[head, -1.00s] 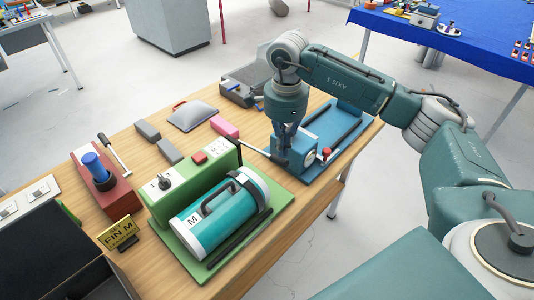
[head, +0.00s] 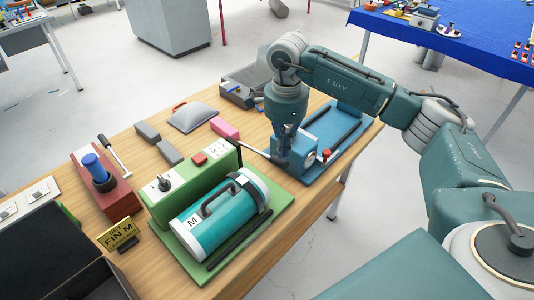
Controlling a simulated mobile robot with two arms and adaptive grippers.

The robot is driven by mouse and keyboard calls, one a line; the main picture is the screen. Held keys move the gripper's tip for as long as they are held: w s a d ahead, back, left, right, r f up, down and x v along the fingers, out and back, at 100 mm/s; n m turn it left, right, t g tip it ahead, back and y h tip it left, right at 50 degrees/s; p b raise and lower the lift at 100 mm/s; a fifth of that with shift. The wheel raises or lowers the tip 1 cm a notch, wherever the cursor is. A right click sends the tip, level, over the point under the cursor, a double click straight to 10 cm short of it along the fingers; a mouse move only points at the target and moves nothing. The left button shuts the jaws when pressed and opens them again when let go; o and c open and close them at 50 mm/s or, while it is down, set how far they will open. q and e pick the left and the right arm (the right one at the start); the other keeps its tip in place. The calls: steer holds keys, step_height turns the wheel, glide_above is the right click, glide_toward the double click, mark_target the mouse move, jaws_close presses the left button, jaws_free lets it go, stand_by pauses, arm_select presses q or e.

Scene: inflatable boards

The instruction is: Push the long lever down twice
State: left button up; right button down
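The device stands on a blue board (head: 335,123) at the right end of the wooden table. My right gripper (head: 289,150) points down at the device, beside the inner end of the lever. Its fingertips blend with the blue device, so I cannot tell whether they are open or touch the lever. A short lever with a red knob (head: 326,154) is on the device's right side. My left gripper is not in view.
A green board with a teal cylinder (head: 218,216) stands just left of the device.

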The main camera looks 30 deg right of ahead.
steer(key=shift+f, duration=0.1)
steer(key=shift+f+b, duration=4.25)
steer(key=shift+f, duration=1.25)
steer(key=shift+r, duration=0.15)
step_height(320, 180, up, 12)
steer(key=p, duration=0.8)
steer(key=shift+r, duration=0.2)
